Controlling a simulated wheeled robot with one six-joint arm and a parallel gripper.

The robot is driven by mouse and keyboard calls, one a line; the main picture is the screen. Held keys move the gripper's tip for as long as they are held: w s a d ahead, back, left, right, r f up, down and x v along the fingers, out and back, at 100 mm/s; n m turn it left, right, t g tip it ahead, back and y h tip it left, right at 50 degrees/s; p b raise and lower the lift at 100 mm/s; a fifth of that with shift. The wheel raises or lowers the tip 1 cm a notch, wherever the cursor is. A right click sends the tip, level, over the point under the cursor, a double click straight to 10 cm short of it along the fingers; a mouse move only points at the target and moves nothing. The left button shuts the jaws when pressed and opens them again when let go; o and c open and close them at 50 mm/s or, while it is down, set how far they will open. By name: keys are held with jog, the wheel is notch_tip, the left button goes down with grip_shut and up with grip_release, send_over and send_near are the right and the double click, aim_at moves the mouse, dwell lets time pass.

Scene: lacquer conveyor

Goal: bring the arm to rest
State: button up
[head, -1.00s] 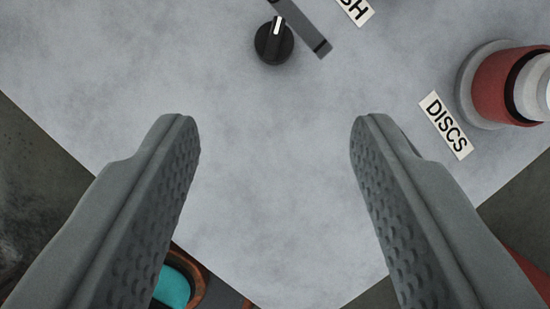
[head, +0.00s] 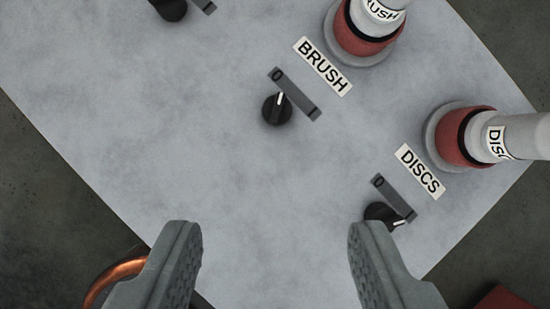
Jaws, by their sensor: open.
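My gripper (head: 275,245) is open and empty. Its two grey fingers stand wide apart at the bottom of the head view, above the lower corner of a grey panel (head: 190,150). A black knob (head: 277,109) sits on the panel beside a dark scale strip marked 0, below the BRUSH label (head: 322,66). Another black knob (head: 382,215) is below the DISCS label (head: 419,171), just above the right finger and partly covered by it. I cannot tell whether finger and knob touch.
A red and grey fitting (head: 365,35) stands by the BRUSH label. Another red and grey fitting (head: 455,137) stands by the DISCS label. A third black knob (head: 169,9) is cut off at the top. A copper-coloured curved piece (head: 112,277) is at lower left.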

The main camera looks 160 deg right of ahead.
jog(key=s+a+r+t, duration=0.2)
jog(key=s+a+t, duration=0.2)
jog(key=s+a, duration=0.3)
jog(key=s+a+r+m+t, duration=0.1)
jog(key=s+a+r+t, duration=0.2)
jog(key=s+a, duration=0.4)
jog(key=s+a+r+m+t, duration=0.1)
jog(key=s+a+r+t, duration=0.2)
jog(key=s, duration=1)
jog(key=a+t, duration=0.2)
jog(key=a, duration=0.3)
jog(key=shift+s+t+h, duration=0.25)
jog(key=shift+t+h, duration=0.15)
